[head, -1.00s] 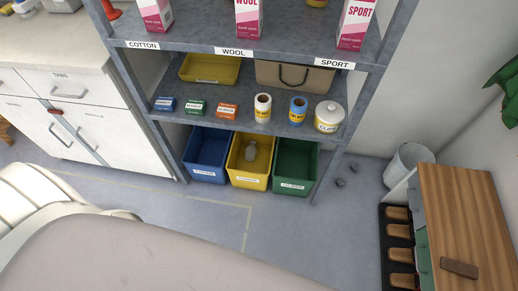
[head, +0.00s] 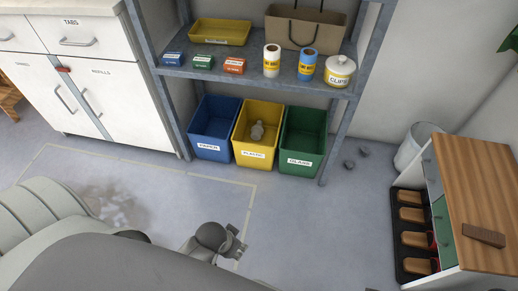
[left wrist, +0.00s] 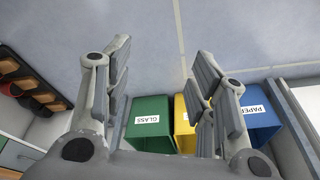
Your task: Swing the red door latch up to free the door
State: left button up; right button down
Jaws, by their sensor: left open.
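The small red latch (head: 64,69) sits near the top of the seam between the two doors of the white cabinet (head: 100,98) at the left of the head view. It looks roughly level, but is too small to make out finely. My left gripper (head: 238,246) is low in the middle of the head view, over the floor and well apart from the latch, to its lower right. The left wrist view shows its two fingers (left wrist: 161,62) spread with nothing between them. The latch is not in the left wrist view. My right gripper is not in view.
Blue, yellow and green bins (head: 303,140) stand under a grey metal shelf (head: 255,77) right of the cabinet. A wood-topped unit (head: 475,190) and a white bucket (head: 413,148) are at the right. The floor before the cabinet is free, with a taped outline.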

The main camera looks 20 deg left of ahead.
aim_at(64, 70)
jog(key=j+u, duration=0.15)
jog(key=u, duration=0.3)
jog(key=j+u, duration=0.1)
jog(key=u, duration=0.35)
jog(key=i+j+u, duration=0.1)
jog(key=u, duration=0.3)
jog(key=i+j+u, duration=0.65)
jog(key=i, duration=0.5)
jog(key=j, duration=0.1)
